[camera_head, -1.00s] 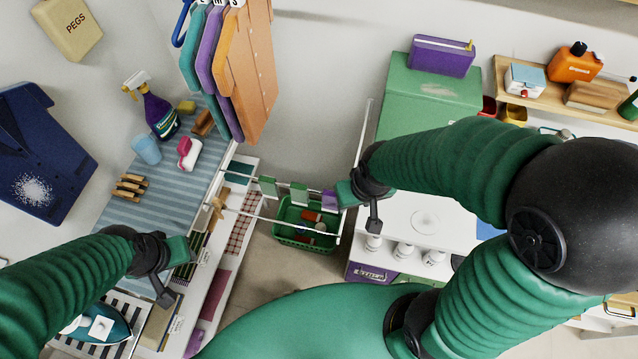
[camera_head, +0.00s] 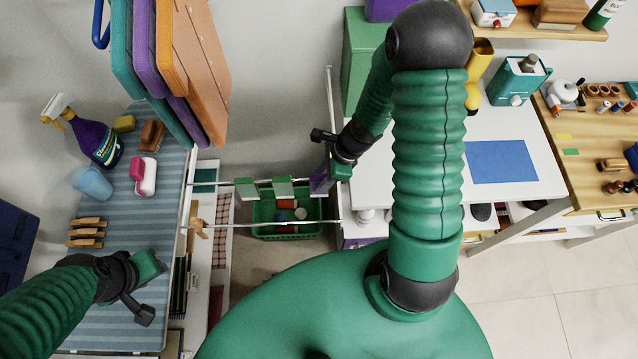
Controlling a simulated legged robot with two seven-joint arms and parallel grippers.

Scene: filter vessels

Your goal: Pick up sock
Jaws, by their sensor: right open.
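Which one is the sock meant, I cannot tell. My left gripper (camera_head: 150,290) is open and empty over the striped ironing surface (camera_head: 130,235), far from the cloths.
A green basket (camera_head: 258,232) with small items stands below the rail. A spray bottle (camera_head: 96,142), a blue cup (camera_head: 92,184) and a pink-white brush (camera_head: 147,176) stand at the left. Hanging boards (camera_head: 200,60) are above. A white counter (camera_head: 525,145) lies right.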

